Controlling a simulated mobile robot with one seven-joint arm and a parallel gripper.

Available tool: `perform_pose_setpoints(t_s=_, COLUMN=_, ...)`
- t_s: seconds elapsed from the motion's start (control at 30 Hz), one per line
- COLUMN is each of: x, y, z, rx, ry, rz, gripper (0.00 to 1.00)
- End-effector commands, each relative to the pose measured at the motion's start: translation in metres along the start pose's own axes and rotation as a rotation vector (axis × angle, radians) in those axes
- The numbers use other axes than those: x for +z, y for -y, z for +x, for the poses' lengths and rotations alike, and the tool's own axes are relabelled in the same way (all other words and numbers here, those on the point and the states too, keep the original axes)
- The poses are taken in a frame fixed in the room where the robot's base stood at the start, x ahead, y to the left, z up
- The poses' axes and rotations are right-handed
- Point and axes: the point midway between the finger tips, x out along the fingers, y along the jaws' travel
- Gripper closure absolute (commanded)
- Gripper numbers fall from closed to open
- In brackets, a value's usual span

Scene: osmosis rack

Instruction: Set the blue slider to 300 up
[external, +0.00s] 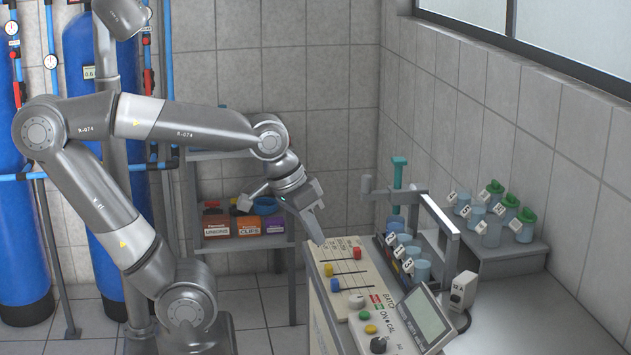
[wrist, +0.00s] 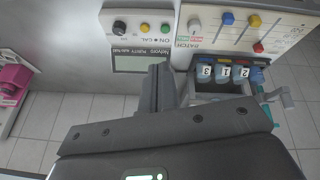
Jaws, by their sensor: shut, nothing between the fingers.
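The blue slider knob (external: 335,285) is at the left end of the nearest slot on the cream control panel (external: 320,258) in the external view. It also shows in the wrist view (wrist: 227,18), at the top. A yellow knob (external: 328,270) is at the left of the middle slot and a red knob (external: 357,252) is at the right of the far slot. My gripper (external: 318,241) is shut and empty, pointing down by the panel's far left corner, apart from the blue knob. Its shut fingers show in the wrist view (wrist: 160,75). Scale markings are too small to read.
A white dial (external: 357,301), several coloured buttons and a display (external: 418,318) are at the panel's near end. A shelf (external: 243,243) with coloured boxes is behind.

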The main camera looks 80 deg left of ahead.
Motion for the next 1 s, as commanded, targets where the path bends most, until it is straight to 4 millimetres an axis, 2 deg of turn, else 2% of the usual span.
perform_pose_setpoints(t_s=0.47, x=-0.029, y=0.042, z=0.045, rx=-0.134, ry=0.234, rz=-0.912, gripper=1.0)
perform_pose_setpoints(t_s=0.73, x=-0.039, y=0.07, z=0.071, rx=-0.326, ry=0.287, rz=-1.418, gripper=1.0)
perform_pose_setpoints(t_s=1.0, x=-0.046, y=0.1, z=0.093, rx=-0.579, ry=0.238, rz=-1.908, gripper=1.0)
